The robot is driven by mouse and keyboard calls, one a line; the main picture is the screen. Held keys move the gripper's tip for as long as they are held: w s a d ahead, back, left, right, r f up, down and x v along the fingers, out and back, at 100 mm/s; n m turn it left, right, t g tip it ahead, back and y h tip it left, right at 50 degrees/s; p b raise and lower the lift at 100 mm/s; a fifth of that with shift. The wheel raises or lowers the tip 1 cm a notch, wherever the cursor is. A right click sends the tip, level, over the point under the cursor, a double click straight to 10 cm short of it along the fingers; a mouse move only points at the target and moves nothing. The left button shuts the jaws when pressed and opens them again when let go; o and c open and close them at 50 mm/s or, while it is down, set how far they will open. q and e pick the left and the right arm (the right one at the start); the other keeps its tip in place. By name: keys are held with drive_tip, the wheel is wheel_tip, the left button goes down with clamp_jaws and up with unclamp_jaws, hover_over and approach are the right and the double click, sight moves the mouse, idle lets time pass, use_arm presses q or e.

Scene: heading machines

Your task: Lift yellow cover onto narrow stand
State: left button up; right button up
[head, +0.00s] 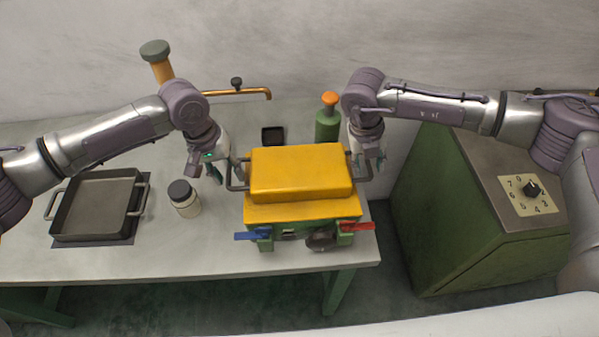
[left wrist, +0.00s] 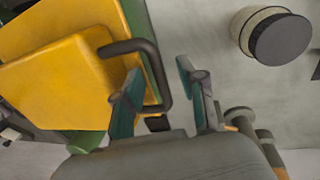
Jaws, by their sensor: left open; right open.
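The yellow cover (head: 300,172) sits on a green machine (head: 264,244) at the table's front, with a dark bar handle on each side. My left gripper (head: 228,174) is open at the cover's left handle (head: 236,186). In the left wrist view the gripper (left wrist: 159,69) has the handle (left wrist: 153,66) between its spread fingers, beside the yellow cover (left wrist: 65,85). My right gripper (head: 371,165) is open at the right handle; its fingers partly hide that handle, so contact is unclear. I cannot pick out a separate narrow stand.
A dark square pan (head: 95,207) lies at the left, with a dark-lidded jar (head: 184,198) nearer the cover; the jar's lid (left wrist: 280,38) shows too. A green bottle (head: 327,125) stands behind. Blue (head: 252,236) and red (head: 357,227) levers project in front. A green cabinet (head: 440,215) stands right.

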use_arm(q)
drive_tip(key=shift+d+f, duration=0.1)
drive_tip(key=shift+f, duration=0.45)
use_arm(e)
drive_tip(key=shift+s+d+f, duration=0.1)
drive_tip(key=shift+f, duration=0.45)
use_arm(q)
drive_tip(key=shift+s, duration=0.1)
clamp_jaws()
use_arm(e)
clamp_jaws()
use_arm(q)
drive_tip(key=shift+r, duration=0.1)
